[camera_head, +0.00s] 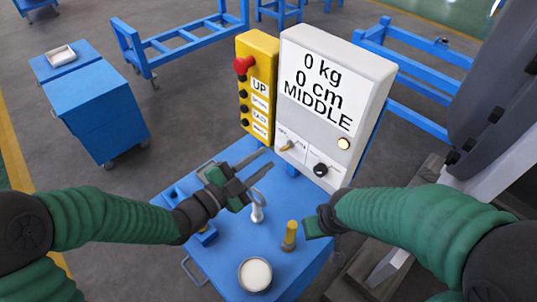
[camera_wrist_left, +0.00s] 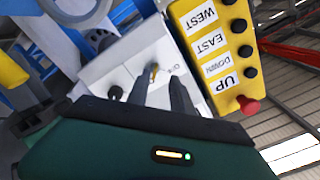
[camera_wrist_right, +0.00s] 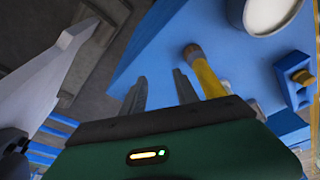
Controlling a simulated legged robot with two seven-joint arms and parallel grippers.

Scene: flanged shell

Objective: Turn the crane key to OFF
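The crane key (camera_head: 287,146) is a small gold key in the left switch on the lower face of a white control box (camera_head: 333,88). It also shows in the left wrist view (camera_wrist_left: 154,73), roughly in line with the gap between my fingers. Its switch labels are too small to read. My left gripper (camera_head: 268,160) is open and empty, its fingertips pointing at the key from a short way off. My right gripper (camera_head: 312,228) is low over the blue cart. The right wrist view shows its fingers (camera_wrist_right: 159,85) apart with nothing between them.
A yellow button box (camera_head: 257,85) with a red knob stands left of the white box. A black knob (camera_head: 320,169) and a lit button sit right of the key. The blue cart (camera_head: 220,262) holds a yellow-handled tool (camera_head: 290,235), a silver piece and a round white-topped container (camera_head: 255,275).

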